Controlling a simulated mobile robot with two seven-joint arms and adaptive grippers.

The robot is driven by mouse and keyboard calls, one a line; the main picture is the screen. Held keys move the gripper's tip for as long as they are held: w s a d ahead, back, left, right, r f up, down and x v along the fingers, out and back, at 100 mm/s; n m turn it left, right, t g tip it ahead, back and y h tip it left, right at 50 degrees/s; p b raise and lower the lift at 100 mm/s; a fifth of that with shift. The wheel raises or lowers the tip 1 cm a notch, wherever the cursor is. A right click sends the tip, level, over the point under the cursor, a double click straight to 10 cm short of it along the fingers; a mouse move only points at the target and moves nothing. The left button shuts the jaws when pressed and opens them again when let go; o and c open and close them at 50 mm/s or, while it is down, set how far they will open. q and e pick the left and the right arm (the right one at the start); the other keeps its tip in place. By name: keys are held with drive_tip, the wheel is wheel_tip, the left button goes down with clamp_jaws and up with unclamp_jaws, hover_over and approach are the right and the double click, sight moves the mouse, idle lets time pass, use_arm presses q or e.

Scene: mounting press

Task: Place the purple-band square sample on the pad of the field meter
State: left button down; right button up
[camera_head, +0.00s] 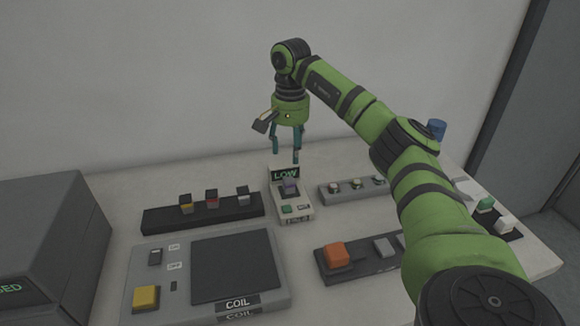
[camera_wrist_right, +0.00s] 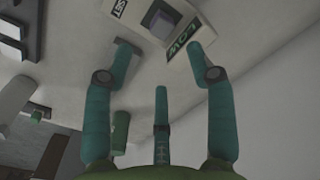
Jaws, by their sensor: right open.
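The field meter (camera_head: 302,213) is a small pale device with a dark display reading LOW and a green button. It also shows upside down in the wrist view (camera_wrist_right: 190,14). The purple-band sample (camera_head: 290,186) is a small grey-purple block standing on the meter's pad, below the display; the wrist view shows its purple top (camera_wrist_right: 163,24). My right gripper (camera_head: 285,155) is open, pointing down just above and behind the meter. In the wrist view its fingers (camera_wrist_right: 165,58) are spread and empty, apart from the sample. My left gripper is out of view.
A dark rack (camera_head: 160,220) holds yellow, red and white banded blocks. A grey rack (camera_head: 340,196) with round samples stands right of the meter. The COIL unit (camera_head: 275,270), an orange-button panel (camera_head: 337,254) and a dark box (camera_head: 50,230) fill the front. A wall (camera_head: 150,80) stands behind.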

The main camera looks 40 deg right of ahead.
wheel_tip(320, 180, up, 2)
drive_tip(key=shift+r, duration=0.2)
